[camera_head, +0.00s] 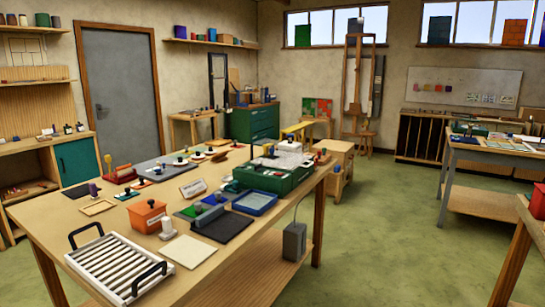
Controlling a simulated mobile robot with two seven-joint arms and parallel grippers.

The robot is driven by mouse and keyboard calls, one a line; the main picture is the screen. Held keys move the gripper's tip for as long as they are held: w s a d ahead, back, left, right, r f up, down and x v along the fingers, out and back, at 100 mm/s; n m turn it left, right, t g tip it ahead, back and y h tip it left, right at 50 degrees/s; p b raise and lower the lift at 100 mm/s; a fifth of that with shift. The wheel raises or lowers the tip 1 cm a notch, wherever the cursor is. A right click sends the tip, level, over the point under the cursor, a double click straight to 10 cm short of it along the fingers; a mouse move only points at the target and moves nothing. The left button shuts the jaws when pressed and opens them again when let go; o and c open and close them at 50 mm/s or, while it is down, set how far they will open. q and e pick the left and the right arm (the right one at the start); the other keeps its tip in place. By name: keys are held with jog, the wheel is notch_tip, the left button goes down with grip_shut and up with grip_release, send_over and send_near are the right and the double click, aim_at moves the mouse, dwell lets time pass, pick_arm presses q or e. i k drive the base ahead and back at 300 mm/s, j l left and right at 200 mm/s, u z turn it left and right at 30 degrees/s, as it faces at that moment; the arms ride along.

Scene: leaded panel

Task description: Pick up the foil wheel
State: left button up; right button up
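I cannot single out the foil wheel for certain; the things on the wooden worktable (130,222) are small at this distance. Several small dark and pale round pieces sit on and beside a grey board (165,167) towards the back of the table. An orange box (147,216) with a dark knob stands near the middle, next to a small white cylinder (167,229). Neither of my grippers is in view.
A slatted white tray with black handles (112,264) is at the table's near corner. A green machine (273,180) and a blue tray (254,203) are to the right. Green floor (385,225) is open between this table and another workbench (490,152). A stool stands far back.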

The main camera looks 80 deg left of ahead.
aim_at(179, 162)
jog(key=k+u, duration=0.1)
jog(key=u, duration=2.85)
jog(key=i+j+u, duration=0.25)
jog(key=j+u, duration=0.15)
jog(key=j, duration=0.2)
jog(key=i+j+u, duration=0.35)
jog(key=j, duration=0.2)
jog(key=i+j+u, duration=0.6)
jog(key=i, duration=0.2)
jog(key=i+j+u, duration=0.15)
jog(key=i, duration=0.2)
jog(key=i+j+u, duration=0.2)
jog(key=i, duration=1.65)
jog(key=i+j+z, duration=0.1)
jog(key=i+z, duration=0.2)
jog(key=i, duration=1.1)
jog(key=i+z, duration=1.1)
jog(key=k+j, duration=0.05)
jog(key=k, duration=0.05)
